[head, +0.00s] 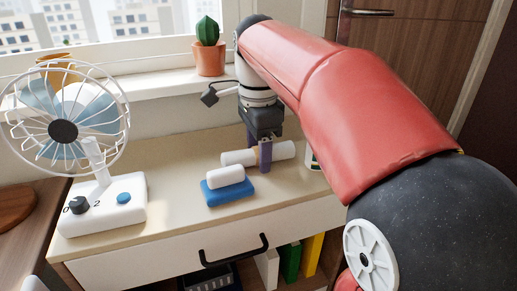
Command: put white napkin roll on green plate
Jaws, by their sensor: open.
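A white roll with a tan band at its middle, which looks like the napkin roll (239,158), lies on the beige top of a low cabinet. My gripper (267,153) points down over the roll's middle, with one finger in front of it. The jaws are open; the far finger is mostly hidden, and I cannot tell whether the fingers touch the roll. I see no green plate. A small green and white thing (312,158) shows at the edge of my arm, mostly hidden, and I cannot tell what it is.
A white rounded piece sits on a blue block (230,191) just in front of the roll. A white fan (100,205) stands at the left. A potted cactus (209,58) is on the window sill. The cabinet top between fan and blue block is clear. My arm hides the right side.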

